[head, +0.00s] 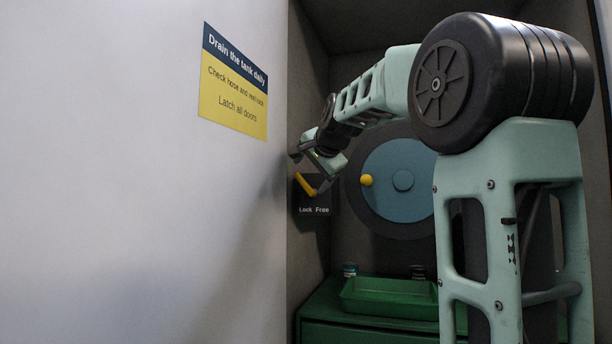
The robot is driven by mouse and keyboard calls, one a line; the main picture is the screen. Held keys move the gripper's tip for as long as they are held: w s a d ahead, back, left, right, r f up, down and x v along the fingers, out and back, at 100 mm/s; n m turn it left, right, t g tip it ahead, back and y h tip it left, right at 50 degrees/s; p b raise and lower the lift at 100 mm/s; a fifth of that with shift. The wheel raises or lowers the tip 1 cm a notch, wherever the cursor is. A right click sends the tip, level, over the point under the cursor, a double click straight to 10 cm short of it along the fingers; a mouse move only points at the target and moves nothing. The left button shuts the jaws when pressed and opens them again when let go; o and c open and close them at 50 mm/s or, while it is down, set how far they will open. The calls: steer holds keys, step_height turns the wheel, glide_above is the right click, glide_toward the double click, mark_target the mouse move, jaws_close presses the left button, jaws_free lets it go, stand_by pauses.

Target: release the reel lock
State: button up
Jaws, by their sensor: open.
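The reel lock is a yellow lever (305,185) on a dark plate (322,200) marked "Lock" at left and "Free" at right. The lever slants from upper left to lower right, its upper end on the "Lock" side. My gripper (308,172) is open at the lever, with one finger up and left of it and the other close to its right side. I cannot tell whether a finger touches the lever. The reel (400,205), a blue disc with a yellow knob (366,180) and a dark rim, is on the back wall right of the plate. My arm hides part of it.
A green tray (390,309) sits on a green cabinet (325,310) below the reel. Small containers (350,270) stand behind the tray. A large pale panel (150,230) with a yellow and blue sign (233,85) bounds the left side, close to my gripper.

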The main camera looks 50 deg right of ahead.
mark_target(305, 182)
steer(key=shift+p+x, duration=0.75)
steer(key=shift+x, duration=1.8)
steer(key=c, duration=1.1)
steer(key=shift+b, duration=0.3)
